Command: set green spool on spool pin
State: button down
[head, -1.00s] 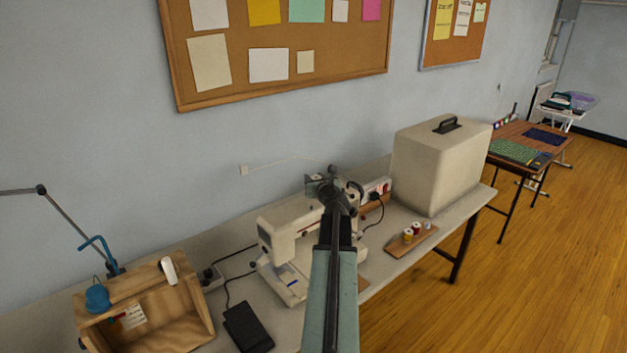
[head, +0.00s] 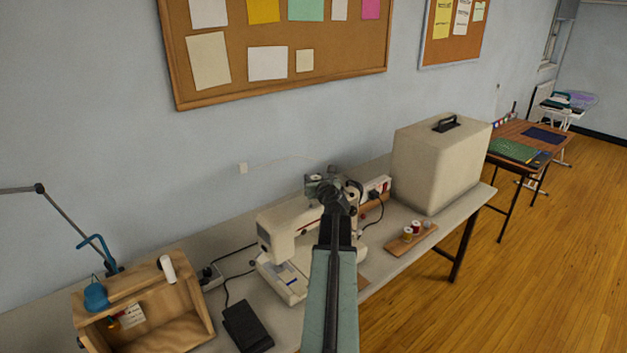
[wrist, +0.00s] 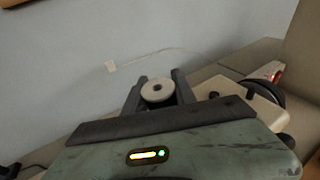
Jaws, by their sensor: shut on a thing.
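My gripper (wrist: 158,93) is shut on a spool (wrist: 157,89). In the wrist view only its round pale end shows between the two dark fingers, so its green thread is hidden. In the head view my gripper (head: 322,180) is above the right part of the white sewing machine (head: 283,236), partly hidden by my arm. Part of the machine also shows in the wrist view (wrist: 238,97), right of the fingers, beside a dark handwheel. The spool pin is hidden, and I cannot tell whether the spool touches it.
A large beige case (head: 440,165) stands right of the machine. A wooden spool rack (head: 411,238) with several spools lies before it. A wooden box (head: 150,305) and a black pedal (head: 246,327) are to the left.

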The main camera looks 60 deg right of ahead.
jog(key=shift+f+b, duration=0.35)
jog(key=shift+f, duration=0.15)
jog(key=c, duration=0.9)
grip_release()
jog(key=p+v, duration=0.1)
jog(key=v, duration=0.7)
jog(key=shift+r+p, duration=0.1)
jog(key=shift+p, duration=0.25)
jog(key=shift+d, duration=0.1)
